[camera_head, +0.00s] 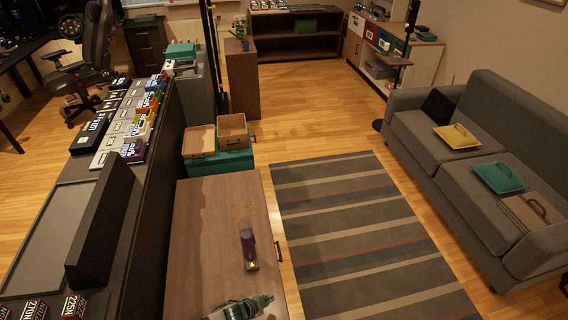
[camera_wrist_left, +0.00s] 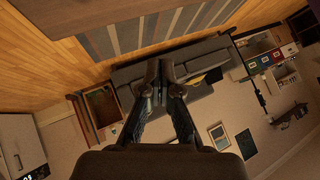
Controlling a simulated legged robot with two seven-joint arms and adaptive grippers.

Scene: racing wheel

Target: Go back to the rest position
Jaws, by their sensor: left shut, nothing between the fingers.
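My left gripper (camera_head: 262,302) shows at the bottom edge of the head view, over the near end of the brown wooden cabinet top (camera_head: 205,225). In the left wrist view its two dark fingers (camera_wrist_left: 160,72) are together, with nothing held between them. A dark purple cylinder (camera_head: 247,240) is on the cabinet top, beyond the gripper and apart from it. My right gripper is not in view.
A long dark shelf (camera_head: 150,190) with several small boxes runs along the left. A striped rug (camera_head: 345,235) lies right of the cabinet, and a grey sofa (camera_head: 435,155) stands farther right. Wooden floor (camera_head: 310,110) is open beyond the rug.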

